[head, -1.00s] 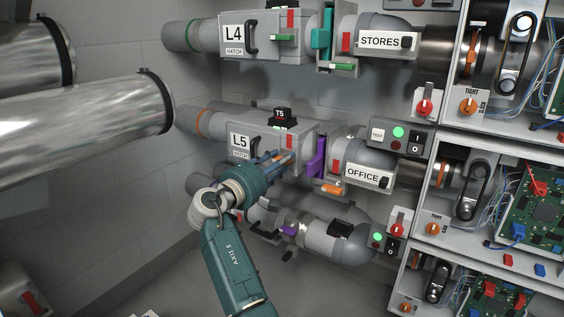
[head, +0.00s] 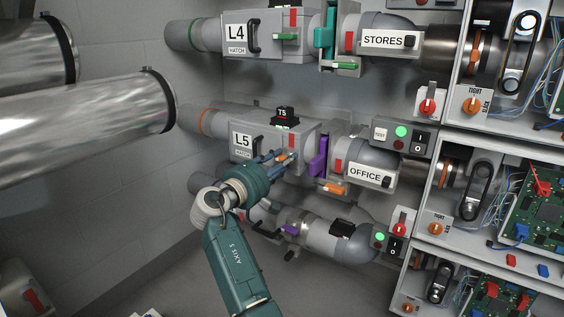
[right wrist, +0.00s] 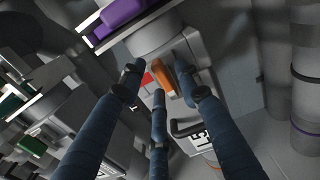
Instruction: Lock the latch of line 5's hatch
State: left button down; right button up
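Line 5's hatch (head: 262,141) is a grey box with an L5 label, a black handle (head: 257,145) and a red mark. Its orange latch (head: 282,157) is on the box's front, partly hidden by my fingers. In the right wrist view the latch (right wrist: 163,80) is a short orange bar near the red mark (right wrist: 147,78). My right gripper (head: 278,157) is at the latch. In the right wrist view its fingers (right wrist: 158,72) are spread around the bar, with a visible gap on the left side; contact on the right side is unclear. My left gripper is out of view.
A purple gate (head: 317,160) and an orange handle (head: 335,188) stand just right of the hatch. Line 4's hatch (head: 265,25) is above, with a green latch (head: 288,37). Another pipe line (head: 330,238) runs below. Large metal pipes (head: 90,120) fill the left.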

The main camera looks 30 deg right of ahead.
jog(key=v, duration=0.7)
jog(key=shift+a, duration=0.2)
dwell(0.5)
